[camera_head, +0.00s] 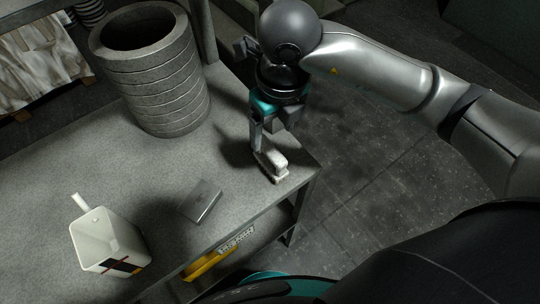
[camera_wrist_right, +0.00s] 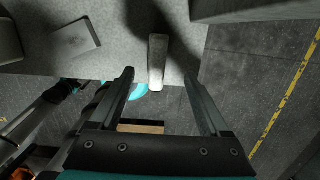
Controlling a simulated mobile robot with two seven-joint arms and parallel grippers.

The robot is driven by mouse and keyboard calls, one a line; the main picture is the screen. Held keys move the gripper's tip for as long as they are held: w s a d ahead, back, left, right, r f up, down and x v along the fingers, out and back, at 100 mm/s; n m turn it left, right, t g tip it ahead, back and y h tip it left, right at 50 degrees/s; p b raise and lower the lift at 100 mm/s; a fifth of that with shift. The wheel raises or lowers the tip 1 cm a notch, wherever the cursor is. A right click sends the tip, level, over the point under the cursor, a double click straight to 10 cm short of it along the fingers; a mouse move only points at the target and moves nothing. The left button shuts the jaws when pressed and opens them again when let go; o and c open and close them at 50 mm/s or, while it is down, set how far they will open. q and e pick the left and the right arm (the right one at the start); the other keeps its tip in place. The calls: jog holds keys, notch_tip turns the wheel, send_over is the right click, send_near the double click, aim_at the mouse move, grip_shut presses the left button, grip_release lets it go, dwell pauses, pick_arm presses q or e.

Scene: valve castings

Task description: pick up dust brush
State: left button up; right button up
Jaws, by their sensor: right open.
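A pale, narrow block-shaped object that looks like the dust brush (camera_head: 271,165) lies on the grey worktop near its right corner. In the right wrist view the fingers (camera_wrist_right: 159,76) stand apart on both sides, with visible gaps to the brush. My left gripper is not in view.
A stack of grey rings (camera_head: 165,90) stands at the back of the worktop (camera_head: 150,180). A flat grey block (camera_head: 200,201) lies left of the brush. A white open container (camera_head: 92,240) with a pale handle stands front left. A yellow item (camera_head: 207,265) sits on the shelf below.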

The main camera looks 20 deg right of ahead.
aim_at(271, 149)
jog(key=f, duration=0.4)
jog(key=shift+w+a+f, duration=0.15)
jog(key=shift+w+f, duration=0.1)
notch_tip(271, 149, down, 4)
jog(key=shift+s+a+f, duration=0.1)
jog(key=shift+f, duration=0.55)
grip_shut()
jog(key=shift+r, duration=0.1)
